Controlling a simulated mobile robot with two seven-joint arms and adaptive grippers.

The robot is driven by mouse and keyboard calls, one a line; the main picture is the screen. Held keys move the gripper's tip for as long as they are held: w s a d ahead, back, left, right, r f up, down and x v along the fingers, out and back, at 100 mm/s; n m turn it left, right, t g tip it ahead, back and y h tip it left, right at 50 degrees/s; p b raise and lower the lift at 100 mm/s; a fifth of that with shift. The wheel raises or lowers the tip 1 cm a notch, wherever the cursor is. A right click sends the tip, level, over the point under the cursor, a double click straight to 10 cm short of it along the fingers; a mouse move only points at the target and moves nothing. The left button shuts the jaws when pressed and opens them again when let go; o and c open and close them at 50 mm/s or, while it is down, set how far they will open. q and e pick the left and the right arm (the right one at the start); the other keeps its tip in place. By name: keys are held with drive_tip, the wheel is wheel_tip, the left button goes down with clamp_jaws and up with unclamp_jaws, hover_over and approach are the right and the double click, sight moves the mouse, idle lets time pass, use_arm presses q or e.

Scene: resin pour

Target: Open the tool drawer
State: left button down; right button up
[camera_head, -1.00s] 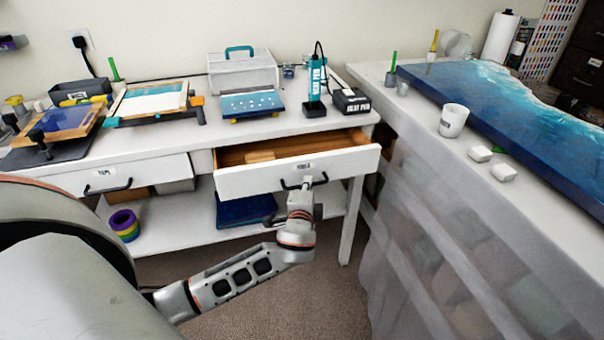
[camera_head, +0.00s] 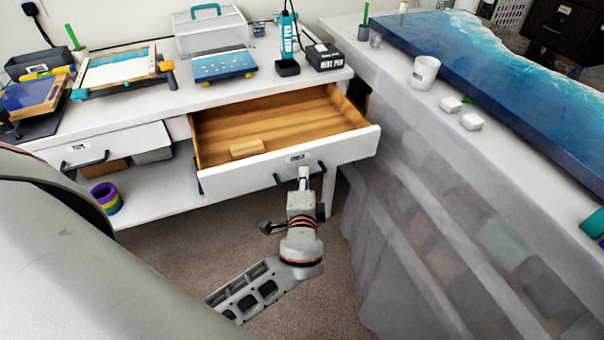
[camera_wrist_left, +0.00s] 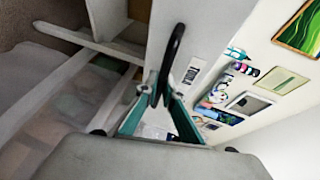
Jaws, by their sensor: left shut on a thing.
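The tool drawer (camera_head: 345,148) in the white workbench is pulled well out. Its wooden inside shows, with a light wooden block (camera_head: 247,148) lying near the front. My left gripper (camera_head: 303,178) is at the drawer's front, shut on the black handle (camera_head: 318,168). In the left wrist view the handle (camera_wrist_left: 174,50) stands between the two teal-edged fingers (camera_wrist_left: 160,98) of the gripper. Part of the handle is hidden by the gripper in the head view. My right gripper is in neither view.
A heat pen (camera_head: 289,45) and a toolbox (camera_head: 210,32) stand on the bench. A side table with a blue resin slab (camera_head: 470,60) and a white cup (camera_head: 424,72) is at the right. Carpet (camera_head: 190,245) in front is clear.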

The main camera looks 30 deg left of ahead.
use_arm(q)
drive_tip(key=c, duration=2.2)
unclamp_jaws()
drive_tip(key=shift+o, duration=0.2)
drive_tip(key=v, duration=1.2)
drive_tip(key=s+f+n+g+h, duration=0.1)
drive_tip(key=s+f+n+h, duration=0.1)
drive_tip(key=f, duration=0.5)
drive_tip(key=s+d+f+n+g+h, duration=0.1)
drive_tip(key=s+f+n+h, duration=0.2)
drive_tip(key=s+f+h, duration=0.1)
drive_tip(key=s+f+n+g+h, duration=0.1)
drive_tip(key=s+f+n+h, duration=0.1)
drive_tip(key=s+f, duration=0.3)
wheel_tip(320, 180, down, 5)
drive_tip(key=shift+d+r+n+h, duration=0.2)
drive_tip(key=shift+n+h, duration=0.1)
drive_tip(key=shift+h, duration=0.6)
